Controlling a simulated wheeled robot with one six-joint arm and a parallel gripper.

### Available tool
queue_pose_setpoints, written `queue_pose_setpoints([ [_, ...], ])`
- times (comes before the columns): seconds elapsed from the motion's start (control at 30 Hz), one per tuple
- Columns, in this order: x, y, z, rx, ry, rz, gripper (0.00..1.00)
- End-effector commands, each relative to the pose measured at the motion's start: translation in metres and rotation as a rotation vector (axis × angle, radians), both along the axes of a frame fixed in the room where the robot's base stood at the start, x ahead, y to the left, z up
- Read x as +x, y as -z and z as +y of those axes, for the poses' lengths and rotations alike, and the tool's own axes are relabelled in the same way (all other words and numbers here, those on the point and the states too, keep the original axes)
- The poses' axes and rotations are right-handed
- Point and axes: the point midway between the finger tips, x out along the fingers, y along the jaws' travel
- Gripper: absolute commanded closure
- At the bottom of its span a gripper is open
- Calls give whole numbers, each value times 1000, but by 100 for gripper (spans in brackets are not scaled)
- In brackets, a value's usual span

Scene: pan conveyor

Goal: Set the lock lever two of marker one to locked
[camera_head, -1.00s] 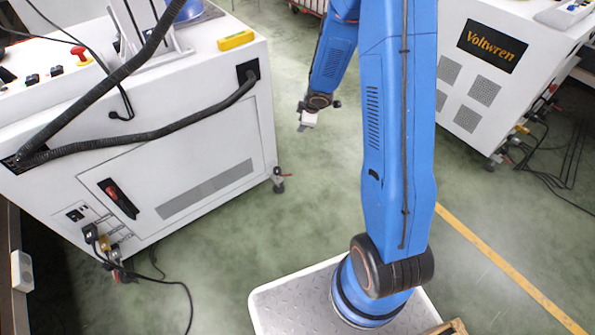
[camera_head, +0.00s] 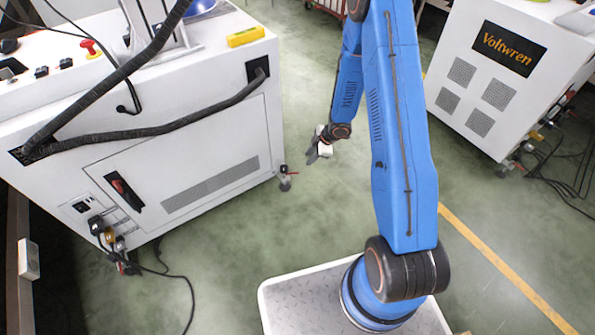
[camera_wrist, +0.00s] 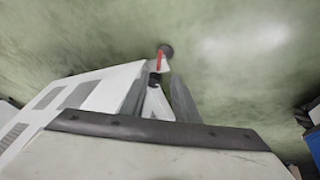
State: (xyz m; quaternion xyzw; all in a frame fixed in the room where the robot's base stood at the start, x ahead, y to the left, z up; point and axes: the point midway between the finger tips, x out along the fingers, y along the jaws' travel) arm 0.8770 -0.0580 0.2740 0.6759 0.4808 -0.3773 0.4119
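The white machine on the left (camera_head: 200,160) has a caster (camera_head: 286,181) at its near right corner, with a small red lever (camera_head: 283,169) on it. The caster (camera_wrist: 166,50) and red lever (camera_wrist: 159,60) also show in the wrist view, beyond the fingertips; whether the lever is up or down is too small to tell. I cannot tell from any label which machine is marker one or which lever is two. My gripper (camera_head: 311,157) is right of and above this caster in the head view, apart from it. In the wrist view its fingers (camera_wrist: 157,92) are apart with nothing held.
A second white machine marked Voltwren (camera_head: 490,80) stands at the right, with cables on the floor beside it. Plugs and cables (camera_head: 110,235) hang low on the left machine. Green floor (camera_head: 330,220) is clear between the machines.

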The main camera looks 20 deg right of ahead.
Motion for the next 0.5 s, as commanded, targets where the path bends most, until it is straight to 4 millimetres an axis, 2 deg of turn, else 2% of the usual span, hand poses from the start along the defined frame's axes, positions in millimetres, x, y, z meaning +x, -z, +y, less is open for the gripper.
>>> queue_pose_setpoints([
  [0.5,19,71,27,-1,-1,2,72],
])
